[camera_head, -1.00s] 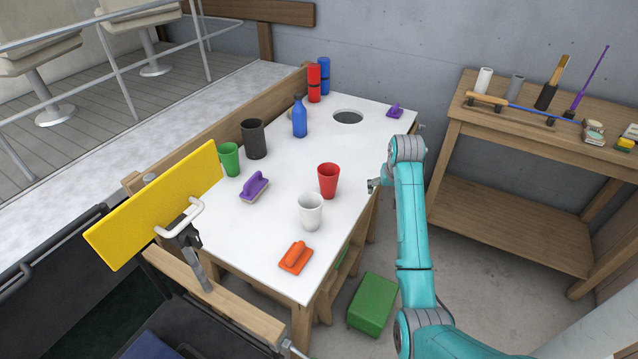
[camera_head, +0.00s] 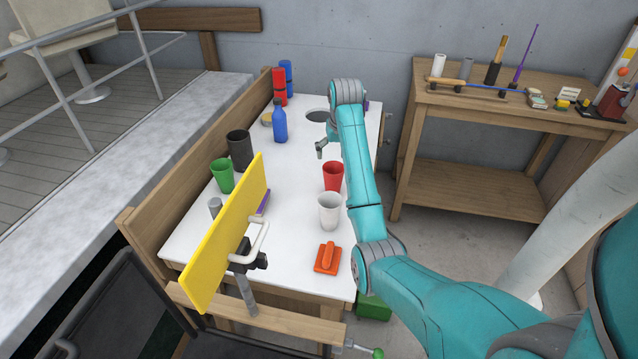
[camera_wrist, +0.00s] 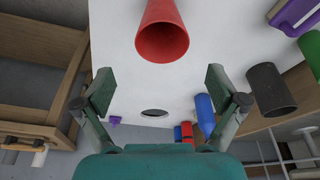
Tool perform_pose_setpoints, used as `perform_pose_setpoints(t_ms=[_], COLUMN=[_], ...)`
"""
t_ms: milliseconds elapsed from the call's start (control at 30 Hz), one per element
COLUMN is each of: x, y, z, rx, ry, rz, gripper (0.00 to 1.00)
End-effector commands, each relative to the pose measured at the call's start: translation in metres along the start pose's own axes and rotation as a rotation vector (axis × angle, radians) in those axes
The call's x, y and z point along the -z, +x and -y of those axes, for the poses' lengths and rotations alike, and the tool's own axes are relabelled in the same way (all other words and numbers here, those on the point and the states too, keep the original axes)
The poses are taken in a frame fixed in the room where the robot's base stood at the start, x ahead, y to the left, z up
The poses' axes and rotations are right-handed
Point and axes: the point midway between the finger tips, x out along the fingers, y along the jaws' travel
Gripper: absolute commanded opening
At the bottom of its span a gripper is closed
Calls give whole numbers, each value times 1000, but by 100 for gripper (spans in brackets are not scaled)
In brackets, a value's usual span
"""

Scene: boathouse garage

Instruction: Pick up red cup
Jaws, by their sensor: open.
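The red cup (camera_head: 333,176) stands upright on the white table (camera_head: 200,240), just behind a white cup (camera_head: 330,211). My arm passes close to its right side in the head view. In the wrist view the red cup (camera_wrist: 162,32) is at the top centre, its round end facing the camera, beyond the open fingers and not between them. My gripper (camera_wrist: 162,92) is open and empty. In the head view its end (camera_head: 320,150) hangs over the table, behind and slightly left of the red cup, apart from it.
A blue bottle (camera_head: 280,124), dark cup (camera_head: 240,150) and green cup (camera_head: 222,175) stand left. An orange float (camera_head: 327,257) lies at the front. A yellow board (camera_head: 225,235) rises at the front left. A wooden bench (camera_head: 500,110) stands right. A round hole (camera_wrist: 154,113) opens in the tabletop.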

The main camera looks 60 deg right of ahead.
Motion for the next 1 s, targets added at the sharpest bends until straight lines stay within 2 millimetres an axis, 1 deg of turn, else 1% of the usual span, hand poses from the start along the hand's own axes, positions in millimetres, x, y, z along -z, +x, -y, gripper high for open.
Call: perform_pose_setpoints(t_ms=[300,567,800,900,1000], x=[-1,-2,-3,-3,-3], y=[43,61,94,102,106], z=[0,0,2,2,2], rx=[0,0,0,0,0], ry=[0,0,0,0,0], rz=[3,3,4,2,1], gripper=[96,96,96,96,96])
